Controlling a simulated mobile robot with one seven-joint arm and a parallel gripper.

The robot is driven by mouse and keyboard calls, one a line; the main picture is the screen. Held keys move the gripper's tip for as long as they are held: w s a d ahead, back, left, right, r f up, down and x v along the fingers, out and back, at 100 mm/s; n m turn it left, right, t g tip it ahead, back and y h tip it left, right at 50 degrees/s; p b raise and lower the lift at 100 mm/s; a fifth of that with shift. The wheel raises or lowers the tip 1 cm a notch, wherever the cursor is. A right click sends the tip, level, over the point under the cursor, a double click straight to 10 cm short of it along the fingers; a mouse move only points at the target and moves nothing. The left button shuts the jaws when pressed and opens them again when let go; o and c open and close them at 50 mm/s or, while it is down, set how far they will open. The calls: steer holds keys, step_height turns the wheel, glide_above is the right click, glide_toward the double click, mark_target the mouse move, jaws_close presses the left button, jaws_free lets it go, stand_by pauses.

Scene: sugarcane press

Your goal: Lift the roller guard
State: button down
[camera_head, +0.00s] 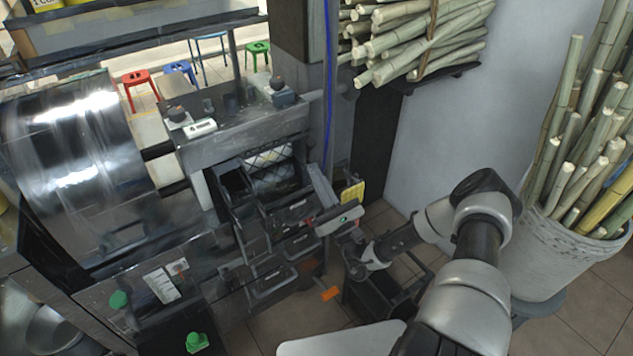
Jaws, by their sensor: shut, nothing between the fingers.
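A large curved, shiny metal cover (75,150), which looks like the roller guard, fills the left side of the press. Its lower edge is partly hard to make out among reflections, so I cannot tell how far it is raised. My gripper (306,223) is well to the right of the cover, in front of the drawers, and apart from it. It is small in the picture and seen from above; it is shut and empty.
Green buttons (196,342) are on the front panel. A white bucket of cane (560,250) stands at right, and bundled cane (415,40) lies on a wall shelf. Stools are behind.

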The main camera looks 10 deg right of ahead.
steer(key=shift+s+d+r+g+p, duration=0.1)
steer(key=shift+s+r+g+p, duration=0.1)
steer(key=shift+r+g+p, duration=0.4)
stand_by(0.3)
